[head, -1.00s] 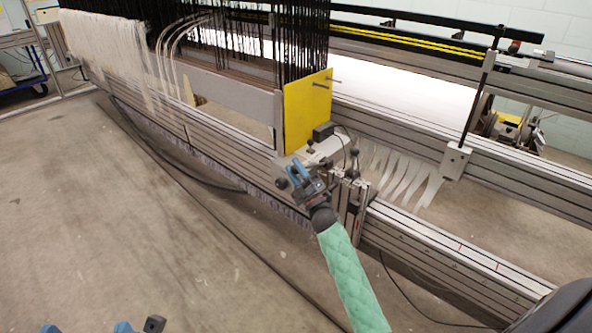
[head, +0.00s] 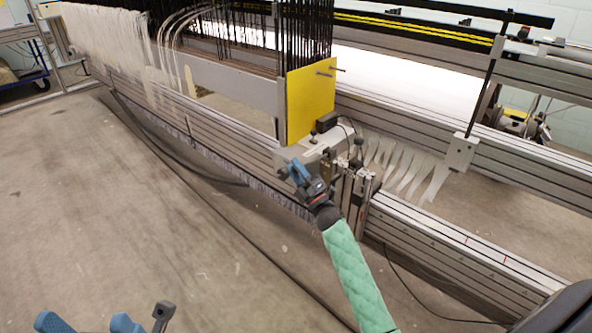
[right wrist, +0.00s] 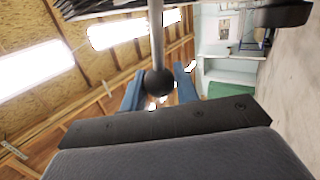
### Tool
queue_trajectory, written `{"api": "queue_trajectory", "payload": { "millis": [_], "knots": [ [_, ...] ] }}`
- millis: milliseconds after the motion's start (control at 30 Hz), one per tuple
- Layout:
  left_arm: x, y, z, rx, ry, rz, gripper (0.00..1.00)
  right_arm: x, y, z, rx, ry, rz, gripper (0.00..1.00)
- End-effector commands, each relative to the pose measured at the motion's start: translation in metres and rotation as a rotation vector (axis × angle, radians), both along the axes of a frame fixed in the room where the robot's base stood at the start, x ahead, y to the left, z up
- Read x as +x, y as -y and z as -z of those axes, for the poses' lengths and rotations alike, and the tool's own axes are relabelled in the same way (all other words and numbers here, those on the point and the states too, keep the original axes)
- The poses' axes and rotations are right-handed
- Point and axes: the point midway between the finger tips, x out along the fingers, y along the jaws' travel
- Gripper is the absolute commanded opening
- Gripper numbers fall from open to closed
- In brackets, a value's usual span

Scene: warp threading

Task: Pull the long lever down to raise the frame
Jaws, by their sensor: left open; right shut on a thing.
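The long lever shows in the right wrist view as a pale rod (right wrist: 157,35) ending in a black ball knob (right wrist: 158,82). My right gripper (right wrist: 159,92) has its blue fingers on both sides of this knob and is shut on it. In the head view my right gripper (head: 298,178) is low beside the loom's near rail and hides the lever's end. The frame, with black heddles (head: 305,40) and a yellow end plate (head: 312,105), stands on the loom just behind it. My left gripper (head: 88,326) is open and empty at the bottom left, partly cut off.
Another upright lever with a black knob (head: 358,142) stands just right of my right gripper. The grey near rail (head: 450,240) runs along the loom. A dark cable (head: 215,205) lies along the floor (head: 130,230), which is clear in front.

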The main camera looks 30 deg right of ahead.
Motion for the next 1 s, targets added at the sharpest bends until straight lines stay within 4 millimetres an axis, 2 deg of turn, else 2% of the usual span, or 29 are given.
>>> {"api": "queue_trajectory", "payload": {
  "millis": [467,500,600,867,1000],
  "knots": [
    [0.0008,0.0021,-0.0015,-0.008,0.008,0.008,0.63,-0.0004,-0.0021,0.0059,-0.015,0.002,-0.002,0.0],
    [0.0009,0.002,-0.0013,-0.008,0.008,0.008,0.63,-0.0004,-0.0021,0.0062,-0.015,0.002,-0.002,0.34],
    [0.0009,0.0018,-0.0011,-0.007,0.007,0.007,0.63,-0.0003,-0.0017,0.0056,-0.015,0.002,-0.002,0.5],
    [0.0009,0.0016,-0.0008,-0.005,0.006,0.007,0.63,-0.0005,-0.0008,0.0041,-0.014,0.004,-0.001,0.5],
    [0.0008,0.0016,-0.0014,-0.001,0.006,0.007,0.63,-0.0072,0.0011,0.0087,-0.014,0.003,-0.002,0.5]
  ]
}}
